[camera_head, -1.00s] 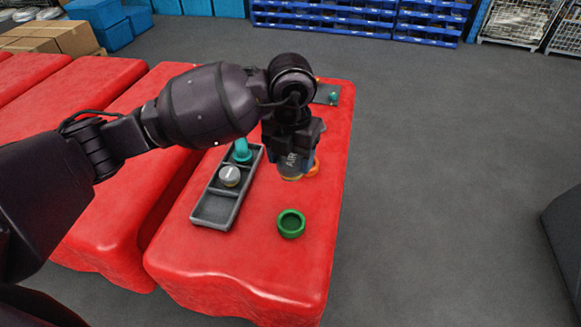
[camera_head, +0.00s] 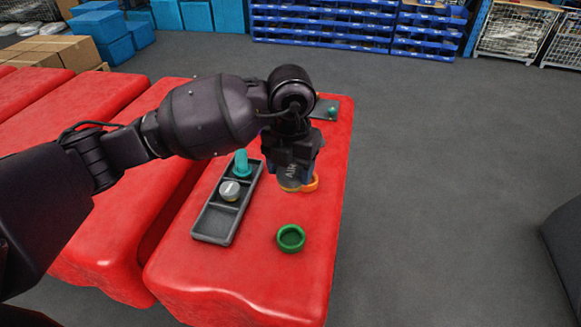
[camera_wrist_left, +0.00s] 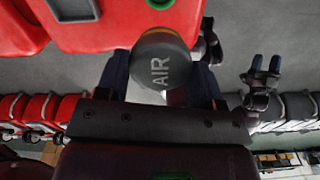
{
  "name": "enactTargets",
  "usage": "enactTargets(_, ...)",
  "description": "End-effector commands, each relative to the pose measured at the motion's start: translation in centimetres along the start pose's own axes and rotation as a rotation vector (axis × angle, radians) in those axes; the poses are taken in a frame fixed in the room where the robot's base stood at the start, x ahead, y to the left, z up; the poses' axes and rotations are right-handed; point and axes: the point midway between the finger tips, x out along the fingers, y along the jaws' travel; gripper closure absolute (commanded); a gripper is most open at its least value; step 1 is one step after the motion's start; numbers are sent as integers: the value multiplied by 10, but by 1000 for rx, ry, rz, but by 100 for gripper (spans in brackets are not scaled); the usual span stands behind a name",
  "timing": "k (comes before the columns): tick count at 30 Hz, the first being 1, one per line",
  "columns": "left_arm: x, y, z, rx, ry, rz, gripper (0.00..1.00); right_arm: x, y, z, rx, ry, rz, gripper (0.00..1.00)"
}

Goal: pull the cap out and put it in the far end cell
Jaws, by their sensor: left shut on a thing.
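My left gripper (camera_head: 289,172) points down over the red bench and is shut on a grey cap (camera_wrist_left: 161,66) marked "AIR", with a yellow lower rim. The cap also shows in the head view (camera_head: 290,182). An orange ring (camera_head: 312,183) shows close beside and behind it; I cannot tell if they touch. A grey tray (camera_head: 208,237) with cells in a row lies to the left. A teal peg-like piece (camera_head: 242,163) stands toward its far end, a silver-grey round cap (camera_head: 229,190) sits nearer, and the near end cell is empty. My right gripper (camera_wrist_left: 264,64) appears open and empty in the wrist view.
A green ring (camera_head: 290,238) lies on the red bench (camera_head: 250,285) in front of my left gripper. A dark plate (camera_head: 322,106) with a small teal piece is at the bench's far end. The bench's right edge drops to open grey floor.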

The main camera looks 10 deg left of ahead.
Motion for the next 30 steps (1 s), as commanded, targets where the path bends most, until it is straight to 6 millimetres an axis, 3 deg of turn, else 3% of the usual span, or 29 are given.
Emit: enactTargets(30,-8,0,0,0,0,0,69,-6,2,-2,-2,-2,2,42)
